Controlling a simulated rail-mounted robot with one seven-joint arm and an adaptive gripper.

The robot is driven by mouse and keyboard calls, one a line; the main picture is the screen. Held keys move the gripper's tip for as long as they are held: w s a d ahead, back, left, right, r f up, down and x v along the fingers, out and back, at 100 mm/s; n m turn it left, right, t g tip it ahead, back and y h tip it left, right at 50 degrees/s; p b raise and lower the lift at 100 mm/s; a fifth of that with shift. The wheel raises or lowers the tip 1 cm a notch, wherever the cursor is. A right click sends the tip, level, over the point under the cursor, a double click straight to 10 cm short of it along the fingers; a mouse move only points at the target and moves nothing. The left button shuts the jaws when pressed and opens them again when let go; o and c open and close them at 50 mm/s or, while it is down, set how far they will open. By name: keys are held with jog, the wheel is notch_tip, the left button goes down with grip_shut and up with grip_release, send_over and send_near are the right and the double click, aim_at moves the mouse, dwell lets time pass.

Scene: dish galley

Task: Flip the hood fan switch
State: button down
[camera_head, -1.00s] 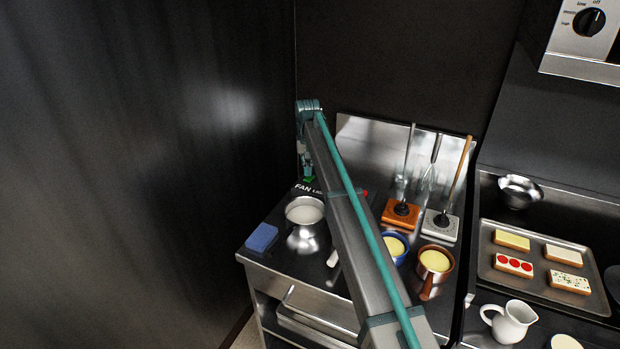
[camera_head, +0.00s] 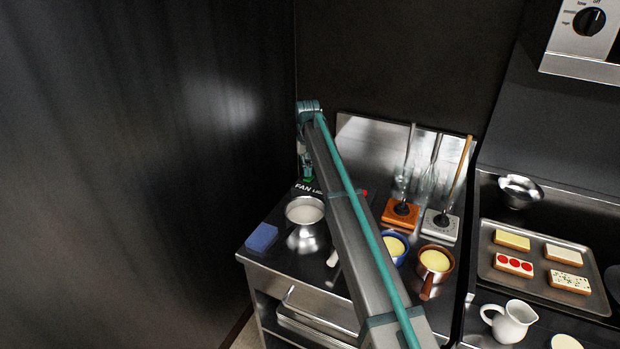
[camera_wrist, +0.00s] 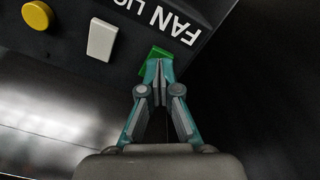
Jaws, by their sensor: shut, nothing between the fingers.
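The fan switch is a green rocker (camera_wrist: 154,62) on a dark panel (camera_wrist: 128,72), right by the printed word FAN in the wrist view. My gripper (camera_wrist: 158,68) is shut and empty, with its fingertips at the green switch, overlapping its lower part. Whether they touch it or stop just short, I cannot tell. In the head view a bit of the green switch (camera_head: 309,179) shows below my gripper (camera_head: 307,172), at the back left of the counter. The tilt of the switch is hard to read behind the fingers.
A white rocker (camera_wrist: 102,40) and a yellow button (camera_wrist: 37,15) sit beside the switch. A steel pot (camera_head: 306,232), a blue sponge (camera_head: 262,237) and two small pans, one blue (camera_head: 404,256) and one brown (camera_head: 447,277), stand on the counter. A dark wall is close on the left.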

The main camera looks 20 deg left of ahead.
aim_at(308, 179)
jog(key=shift+f+b, duration=0.3)
jog(key=shift+f, duration=0.8)
dwell(0.6)
jog(key=shift+r, duration=0.15)
jog(key=shift+r+p, duration=1.5)
jog(key=shift+r, duration=1.9)
